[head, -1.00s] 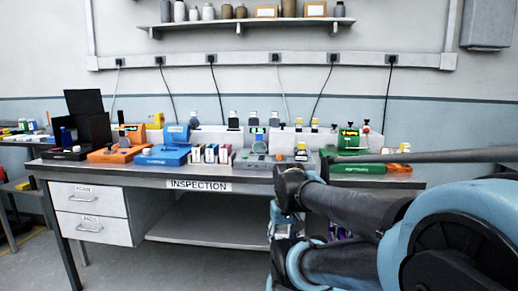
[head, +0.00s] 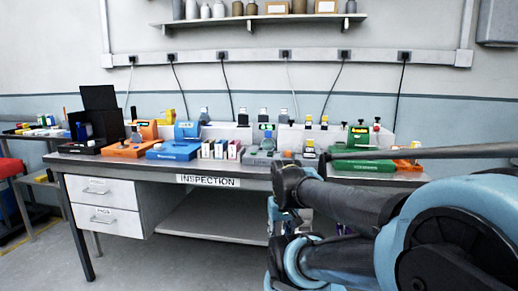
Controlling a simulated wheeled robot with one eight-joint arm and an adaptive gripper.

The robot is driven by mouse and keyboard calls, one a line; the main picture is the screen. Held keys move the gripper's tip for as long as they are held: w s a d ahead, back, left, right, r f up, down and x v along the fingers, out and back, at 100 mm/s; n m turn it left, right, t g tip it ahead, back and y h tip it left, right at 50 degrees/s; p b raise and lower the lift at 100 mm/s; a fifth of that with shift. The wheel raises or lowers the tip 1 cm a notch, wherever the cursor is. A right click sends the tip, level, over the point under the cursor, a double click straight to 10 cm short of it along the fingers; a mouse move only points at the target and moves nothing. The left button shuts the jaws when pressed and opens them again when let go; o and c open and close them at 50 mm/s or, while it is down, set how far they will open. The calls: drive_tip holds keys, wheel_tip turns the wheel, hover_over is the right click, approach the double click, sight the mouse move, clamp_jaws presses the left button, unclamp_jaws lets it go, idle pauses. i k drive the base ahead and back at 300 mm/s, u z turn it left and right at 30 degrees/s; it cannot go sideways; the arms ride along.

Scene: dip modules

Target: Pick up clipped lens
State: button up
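I cannot make out a clipped lens in the head view; the small items on the inspection bench (head: 330,185) are too small to tell apart. The bench top carries a row of coloured devices and small boxes. My arm reaches in from the right and covers part of the bench's right side. My gripper cannot be seen; the arm's visible links bend down in front of the bench.
From left to right stand a black open case (head: 101,113), an orange device (head: 128,150), a blue device (head: 174,151), several small boxes (head: 221,150), a grey device (head: 262,158) and a green device (head: 357,165). A red stool (head: 10,166) is at far left. Floor before the drawers is clear.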

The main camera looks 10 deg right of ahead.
sight(268, 144)
drive_tip(key=u, duration=2.2)
drive_tip(key=k, duration=2.1)
drive_tip(key=z, duration=0.6)
drive_tip(key=i, duration=1)
drive_tip(key=u, duration=0.05)
